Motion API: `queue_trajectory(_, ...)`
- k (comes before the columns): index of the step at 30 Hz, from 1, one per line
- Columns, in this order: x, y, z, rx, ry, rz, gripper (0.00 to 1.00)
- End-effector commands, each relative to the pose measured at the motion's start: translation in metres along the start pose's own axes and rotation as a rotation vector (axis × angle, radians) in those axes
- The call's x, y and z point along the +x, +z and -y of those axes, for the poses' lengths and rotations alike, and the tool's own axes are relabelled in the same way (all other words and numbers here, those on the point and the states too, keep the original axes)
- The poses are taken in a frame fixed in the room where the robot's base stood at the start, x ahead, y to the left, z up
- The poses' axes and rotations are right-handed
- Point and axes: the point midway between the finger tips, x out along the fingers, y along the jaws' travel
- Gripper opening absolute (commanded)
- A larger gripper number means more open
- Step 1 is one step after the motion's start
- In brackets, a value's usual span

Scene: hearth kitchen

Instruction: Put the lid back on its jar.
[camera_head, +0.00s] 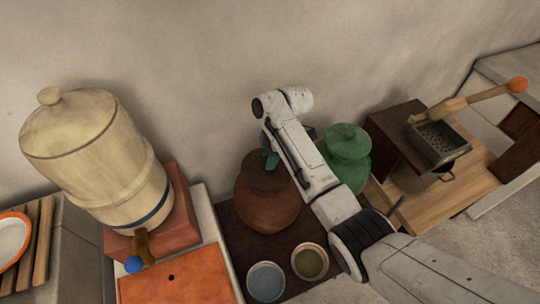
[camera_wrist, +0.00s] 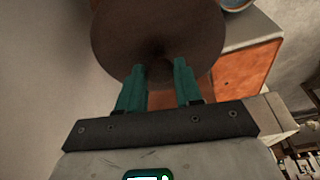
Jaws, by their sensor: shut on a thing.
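A round brown clay jar (camera_head: 268,210) stands on a dark tray, partly behind my arm in the head view. My gripper (camera_head: 271,160) is above its mouth, with teal fingers pointing down. In the wrist view, my gripper (camera_wrist: 160,72) is shut on the knob of a dark brown round lid (camera_wrist: 150,30). In the head view the lid (camera_head: 265,179) is at the top of the brown jar, roughly over the mouth. I cannot tell whether it rests on the rim or hangs just above it. The lid hides the jar in the wrist view.
A green lidded jar (camera_head: 348,152) stands close on the right, beside my arm. Two small bowls (camera_head: 266,282) (camera_head: 310,262) sit in front on the dark tray (camera_head: 234,232). A large cream dispenser (camera_head: 100,160) stands left. A wooden box and grater (camera_head: 438,142) are right.

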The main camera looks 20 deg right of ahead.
Motion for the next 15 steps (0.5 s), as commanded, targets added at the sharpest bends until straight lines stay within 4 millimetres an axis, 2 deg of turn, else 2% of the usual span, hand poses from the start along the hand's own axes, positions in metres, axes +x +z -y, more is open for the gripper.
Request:
queue_trajectory(9,0.006,0.0016,-0.0001,0.0,0.0,0.0,0.0)
queue_trajectory(10,0.0059,0.0016,-0.0001,-0.001,0.0,0.0,0.36)
queue_trajectory(15,0.0054,0.0014,-0.0001,0.0,0.0,0.0,0.52)
